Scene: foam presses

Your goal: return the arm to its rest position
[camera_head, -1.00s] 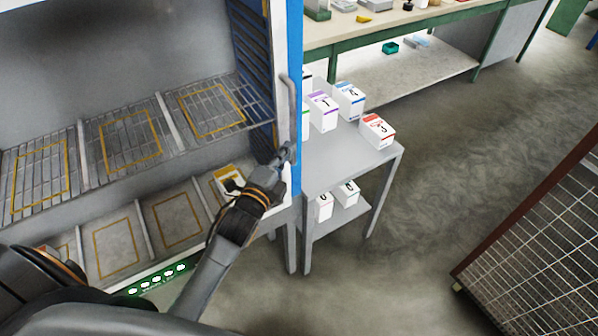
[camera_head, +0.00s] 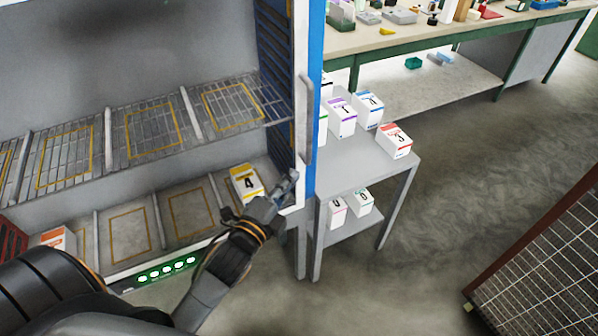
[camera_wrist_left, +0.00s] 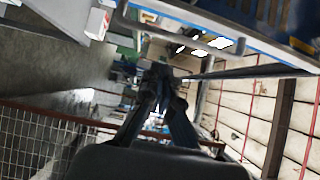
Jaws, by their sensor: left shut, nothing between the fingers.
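My left arm reaches in from the lower left in the head view. My left gripper (camera_head: 286,186) is shut and empty, beside the front right edge of the open cabinet, below its handle. In the left wrist view the fingers of the same gripper (camera_wrist_left: 158,78) meet with nothing between them. A white and yellow box marked 4 (camera_head: 246,183) stands on the cabinet's lower shelf, just left of the gripper and apart from it. My right gripper is not in view.
The cabinet has a wire shelf (camera_head: 153,130) with yellow outlines. A grey side table (camera_head: 345,160) with several boxes stands right of it. A workbench (camera_head: 430,45) is behind. A mesh panel (camera_head: 545,265) stands at the right. Floor between is clear.

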